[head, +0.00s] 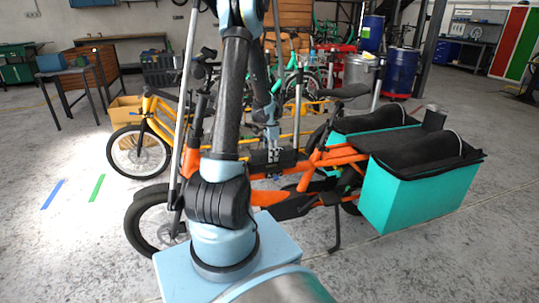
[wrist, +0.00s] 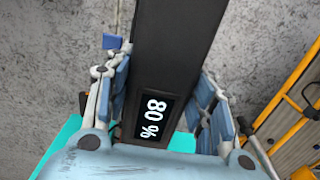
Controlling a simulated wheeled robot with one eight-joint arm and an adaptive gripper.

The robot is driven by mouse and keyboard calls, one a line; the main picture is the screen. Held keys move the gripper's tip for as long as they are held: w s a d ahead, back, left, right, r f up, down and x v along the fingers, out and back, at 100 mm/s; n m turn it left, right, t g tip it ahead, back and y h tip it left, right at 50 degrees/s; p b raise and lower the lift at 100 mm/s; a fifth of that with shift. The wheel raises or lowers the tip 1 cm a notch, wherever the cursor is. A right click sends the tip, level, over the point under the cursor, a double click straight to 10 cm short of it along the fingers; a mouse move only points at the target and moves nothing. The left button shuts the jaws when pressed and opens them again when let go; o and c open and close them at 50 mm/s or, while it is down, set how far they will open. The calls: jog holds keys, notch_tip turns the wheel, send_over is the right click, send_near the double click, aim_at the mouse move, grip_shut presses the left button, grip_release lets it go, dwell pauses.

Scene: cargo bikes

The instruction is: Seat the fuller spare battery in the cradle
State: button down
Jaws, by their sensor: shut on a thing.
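A long dark battery (wrist: 176,40) runs up the middle of the wrist view. Its small display reads "80 %". My gripper (wrist: 165,85) has its blue-grey fingers on both sides of the battery and is shut on it. In the head view my gripper (head: 271,139) is above the frame of the orange cargo bike (head: 345,155). A dark block (head: 274,161) just below the fingers looks like the held battery, but it blends with the bike's dark parts. I cannot make out the cradle or another spare battery clearly in either view.
The orange bike carries teal cargo boxes (head: 418,196) at its rear right. A yellow cargo bike (head: 152,112) stands behind it, and its yellow frame (wrist: 290,85) shows at right in the wrist view. The concrete floor (head: 75,245) at front left is free.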

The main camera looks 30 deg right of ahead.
jog(key=shift+f, duration=1.5)
dwell(0.3)
jog(key=c, duration=0.6)
grip_release()
jog(key=shift+c, duration=0.2)
notch_tip(320, 180, up, 12)
jog(key=shift+f, duration=0.1)
jog(key=shift+s, duration=0.1)
dwell(0.4)
